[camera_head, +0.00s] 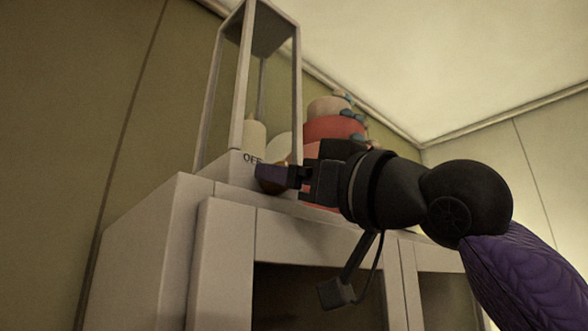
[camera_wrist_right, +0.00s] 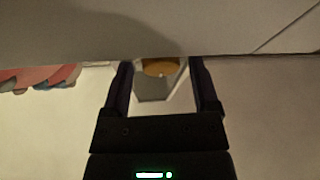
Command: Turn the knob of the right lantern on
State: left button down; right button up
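A pale lantern (camera_head: 244,80) with an open frame and a candle (camera_head: 255,135) inside stands on top of a cabinet. Its base (camera_head: 228,166) carries the letters OFF. My right gripper (camera_head: 272,178) is at the front of the lantern base and hides much of it in the head view. In the right wrist view the fingers (camera_wrist_right: 161,88) are apart, with a round brownish-yellow knob (camera_wrist_right: 160,67) seen between them, near the tips. I cannot tell whether either finger touches it. My left gripper is in neither view.
The pale cabinet (camera_head: 140,245) has dark openings below its top. A tiered red and cream cake (camera_head: 335,128) with blue decorations stands behind my right gripper; part of it shows at the left of the right wrist view (camera_wrist_right: 35,78). Walls stand behind.

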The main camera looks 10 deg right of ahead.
jog(key=shift+w+a, duration=0.1)
jog(key=shift+w, duration=0.05)
jog(key=c, duration=0.5)
grip_shut()
jog(key=m+b, duration=0.1)
jog(key=m, duration=0.1)
jog(key=m+t+h+b, duration=0.1)
jog(key=m, duration=0.1)
jog(key=shift+a+f+m+t+h, duration=0.1)
jog(key=shift+f+m+t+h, duration=0.05)
jog(key=shift+m+t+h, duration=0.2)
jog(key=shift+m+t+h+b, duration=0.4)
jog(key=shift+m+h+b, duration=0.25)
jog(key=shift+m, duration=0.8)
jog(key=shift+m+t+h+b, duration=0.4)
jog(key=shift+m+h, duration=0.3)
jog(key=shift+m, duration=0.7)
jog(key=o, duration=0.7)
grip_release()
jog(key=shift+s, duration=0.2)
